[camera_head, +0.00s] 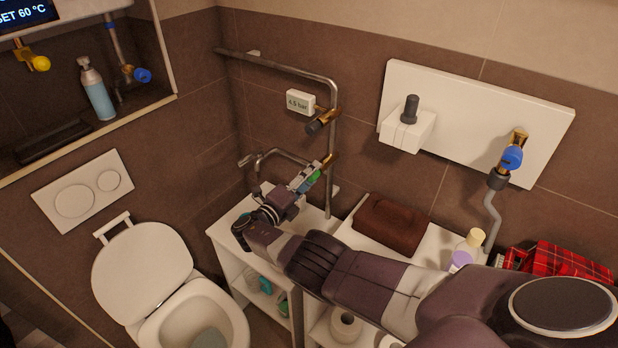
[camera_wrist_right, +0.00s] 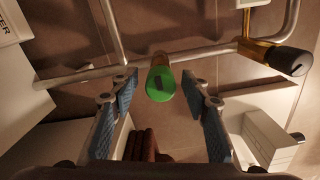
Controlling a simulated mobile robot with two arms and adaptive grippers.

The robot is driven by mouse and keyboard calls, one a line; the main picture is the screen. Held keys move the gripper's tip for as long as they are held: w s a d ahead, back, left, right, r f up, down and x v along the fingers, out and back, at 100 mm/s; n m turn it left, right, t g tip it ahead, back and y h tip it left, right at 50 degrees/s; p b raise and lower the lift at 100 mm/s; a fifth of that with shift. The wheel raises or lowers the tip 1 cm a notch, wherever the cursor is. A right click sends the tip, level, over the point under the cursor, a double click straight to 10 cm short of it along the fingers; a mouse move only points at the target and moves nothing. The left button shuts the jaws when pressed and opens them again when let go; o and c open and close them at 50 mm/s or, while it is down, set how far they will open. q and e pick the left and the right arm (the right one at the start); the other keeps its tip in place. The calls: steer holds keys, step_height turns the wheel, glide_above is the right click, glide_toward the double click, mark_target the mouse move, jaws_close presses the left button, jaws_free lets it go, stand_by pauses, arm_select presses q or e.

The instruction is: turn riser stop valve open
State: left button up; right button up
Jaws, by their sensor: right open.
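A valve with a green knob (camera_wrist_right: 161,82) sits on the grey pipe in the wrist view. The green knob (camera_head: 314,178) also shows in the head view, partly hidden by my right gripper (camera_head: 306,177). In the wrist view my right gripper (camera_wrist_right: 160,88) is open, with one blue-padded finger to each side of the green knob and a gap on both sides. A second brass valve with a black knob (camera_wrist_right: 291,61) is to the right on the same pipework; this black knob (camera_head: 318,126) is higher up in the head view. I cannot tell which valve is the riser stop.
A pressure display (camera_head: 299,103) reads about 4.5 bar. A blue-handled valve (camera_head: 511,158) is on the right wall, another (camera_head: 142,75) in the left niche. A brown folded towel (camera_head: 390,226) lies on the white shelf below. A toilet (camera_head: 142,265) stands at left.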

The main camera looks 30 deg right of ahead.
steer(key=v, duration=1.2)
steer(key=shift+f, duration=0.1)
